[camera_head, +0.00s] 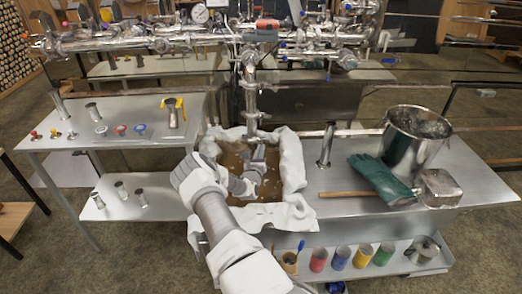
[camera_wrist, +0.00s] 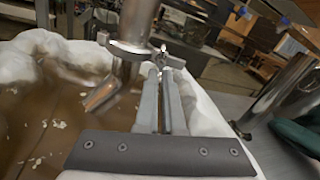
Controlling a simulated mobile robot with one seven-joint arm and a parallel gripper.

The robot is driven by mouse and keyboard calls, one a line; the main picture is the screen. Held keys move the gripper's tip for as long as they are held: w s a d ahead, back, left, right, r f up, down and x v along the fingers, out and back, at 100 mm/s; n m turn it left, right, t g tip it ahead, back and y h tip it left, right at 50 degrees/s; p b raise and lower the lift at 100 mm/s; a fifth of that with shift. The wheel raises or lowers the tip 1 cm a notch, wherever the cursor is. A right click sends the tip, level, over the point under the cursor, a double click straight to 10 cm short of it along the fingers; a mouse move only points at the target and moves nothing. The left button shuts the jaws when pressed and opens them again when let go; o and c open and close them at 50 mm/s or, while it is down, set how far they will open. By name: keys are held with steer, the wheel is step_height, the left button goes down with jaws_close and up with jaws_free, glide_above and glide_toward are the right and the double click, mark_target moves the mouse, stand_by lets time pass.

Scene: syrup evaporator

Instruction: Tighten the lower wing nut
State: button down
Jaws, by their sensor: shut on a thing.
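The lower wing nut (camera_wrist: 163,54) is a small bright metal piece at the side of a pipe clamp (camera_wrist: 130,48) in the wrist view. The clamp rings a vertical steel pipe (camera_wrist: 137,22), which ends below in a bent spout (camera_wrist: 102,95). My gripper (camera_wrist: 163,69) has its two grey fingers close together, with their tips at the wing nut, shut on it. The tips partly hide the nut. In the head view my gripper (camera_head: 258,152) is beside the lower end of the pipe (camera_head: 251,104); the nut is too small to make out there.
A pan of brown liquid (camera_head: 269,187) edged with white cloth (camera_head: 292,160) lies below my gripper. An upright steel tube (camera_head: 326,146) stands closer. Horizontal pipework (camera_head: 120,42) runs behind.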

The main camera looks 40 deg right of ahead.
steer(key=shift+w+r, duration=0.3)
steer(key=shift+r, duration=0.2)
steer(key=c, duration=1)
jaws_free()
steer(key=shift+o, duration=0.2)
steer(key=shift+s+f, duration=0.1)
steer(key=shift+f, duration=0.05)
steer(key=shift+s+f, duration=0.1)
steer(key=shift+f, duration=0.05)
steer(key=shift+a, duration=0.1)
steer(key=p+v, duration=0.1)
steer(key=v, duration=1.6)
steer(key=shift+a, duration=0.15)
steer(key=shift+o, duration=0.3)
